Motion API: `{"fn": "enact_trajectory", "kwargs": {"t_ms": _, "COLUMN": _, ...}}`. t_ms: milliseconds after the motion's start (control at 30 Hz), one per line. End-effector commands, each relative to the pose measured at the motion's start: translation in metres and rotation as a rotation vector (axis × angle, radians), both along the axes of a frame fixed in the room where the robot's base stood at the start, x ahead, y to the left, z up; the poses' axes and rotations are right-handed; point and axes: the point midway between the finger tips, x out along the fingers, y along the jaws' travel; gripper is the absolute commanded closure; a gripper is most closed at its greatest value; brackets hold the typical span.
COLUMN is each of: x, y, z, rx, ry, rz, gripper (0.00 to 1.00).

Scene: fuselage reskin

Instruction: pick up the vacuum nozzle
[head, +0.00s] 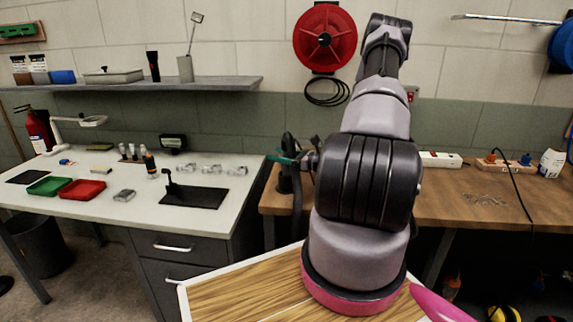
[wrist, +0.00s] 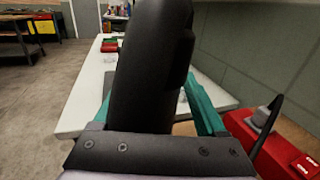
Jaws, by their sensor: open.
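My gripper (head: 284,158) has teal fingers and is at the left end of the wooden bench, behind my arm in the head view. A dark upright shape beside it, which looks like the vacuum nozzle (head: 287,181), is partly hidden by the gripper. In the wrist view a thick black tube, apparently the same nozzle (wrist: 152,60), fills the space between the two fingers of my open gripper (wrist: 150,92). The fingers are on either side of it. I cannot tell whether they touch it. Its far end runs out of the picture.
The white table (head: 235,173) on the left holds a black mat (head: 200,196), a red tray (head: 82,190) and a green tray (head: 48,186). A red object with a black handle (wrist: 272,145) is close on the right in the wrist view. The wall stands behind.

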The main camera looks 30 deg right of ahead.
Motion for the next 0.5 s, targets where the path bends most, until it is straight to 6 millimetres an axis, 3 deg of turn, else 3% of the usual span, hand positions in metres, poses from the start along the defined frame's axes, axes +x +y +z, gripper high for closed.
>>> {"fn": "enact_trajectory", "kwargs": {"t_ms": 167, "x": 0.0003, "y": 0.0001, "z": 0.0, "rx": 0.0, "ry": 0.0, "rz": 0.0, "gripper": 0.26}}
{"fn": "enact_trajectory", "kwargs": {"t_ms": 200, "x": 0.0002, "y": 0.0002, "z": 0.0, "rx": 0.0, "ry": 0.0, "rz": 0.0, "gripper": 0.33}}
{"fn": "enact_trajectory", "kwargs": {"t_ms": 367, "x": 0.0002, "y": 0.0001, "z": 0.0, "rx": 0.0, "ry": 0.0, "rz": 0.0, "gripper": 0.95}}
{"fn": "enact_trajectory", "kwargs": {"t_ms": 400, "x": 0.0002, "y": 0.0001, "z": 0.0, "rx": 0.0, "ry": 0.0, "rz": 0.0, "gripper": 1.0}}
{"fn": "enact_trajectory", "kwargs": {"t_ms": 500, "x": 0.0002, "y": 0.0001, "z": 0.0001, "rx": 0.001, "ry": -0.001, "rz": 0.0, "gripper": 1.0}}
